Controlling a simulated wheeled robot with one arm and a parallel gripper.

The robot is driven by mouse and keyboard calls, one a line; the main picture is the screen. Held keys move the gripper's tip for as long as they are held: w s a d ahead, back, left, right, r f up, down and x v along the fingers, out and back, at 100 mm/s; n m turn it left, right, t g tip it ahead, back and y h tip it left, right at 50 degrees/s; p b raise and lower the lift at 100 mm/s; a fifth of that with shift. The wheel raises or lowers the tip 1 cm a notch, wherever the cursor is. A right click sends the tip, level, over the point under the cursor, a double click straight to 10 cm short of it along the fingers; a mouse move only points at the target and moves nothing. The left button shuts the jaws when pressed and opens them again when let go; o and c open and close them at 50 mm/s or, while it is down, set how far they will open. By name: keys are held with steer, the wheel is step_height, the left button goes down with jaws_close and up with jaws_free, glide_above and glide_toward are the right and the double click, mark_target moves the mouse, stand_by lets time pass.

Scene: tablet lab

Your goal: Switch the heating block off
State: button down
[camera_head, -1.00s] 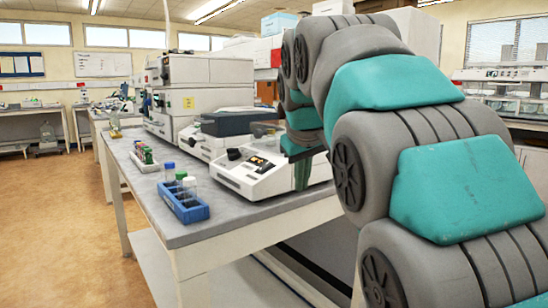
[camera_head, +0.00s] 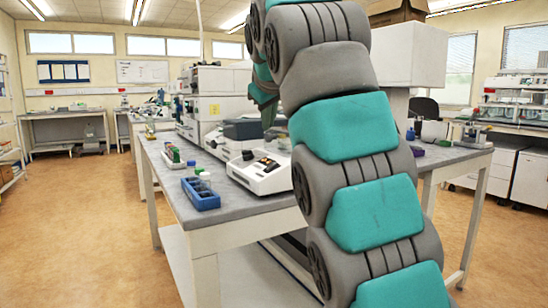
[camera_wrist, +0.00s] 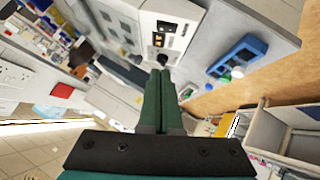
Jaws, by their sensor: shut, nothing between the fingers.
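A white bench instrument (camera_head: 262,178) with a sloped front and a small dark control panel stands on the near bench; it looks like the heating block. In the wrist view, its white body (camera_wrist: 183,10) and its panel with lit orange and white switches (camera_wrist: 163,38) lie beyond the fingertips. Which way the switch is set is too small to tell. My gripper (camera_wrist: 160,76) is shut and empty, pointing toward the panel, apart from it as far as I can tell. In the head view my arm hides the instrument's right side, and the fingertips are not clear.
A blue tube rack (camera_head: 201,194) stands left of the instrument near the front edge of the grey bench (camera_head: 232,207). A second small rack (camera_head: 172,155) and stacked white instruments (camera_head: 204,112) stand farther back. Open floor (camera_head: 95,235) lies to the left.

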stand_by(0.3)
steer(key=b, duration=0.1)
glide_above(271, 167)
steer(key=s+a, duration=0.1)
steer(key=s, duration=0.1)
step_height(271, 167, down, 7)
steer(key=shift+w+r, duration=0.15)
steer(key=shift+r, duration=0.05)
steer(key=shift+d+f+b, duration=0.35)
steer(key=shift+f+b, duration=0.25)
steer(key=shift+f, duration=0.15)
steer(key=shift+w+d+f, duration=0.15)
steer(key=shift+d+f, duration=0.05)
steer(key=shift+f, duration=0.25)
steer(key=shift+w+d+f, duration=0.15)
steer(key=shift+f, duration=0.25)
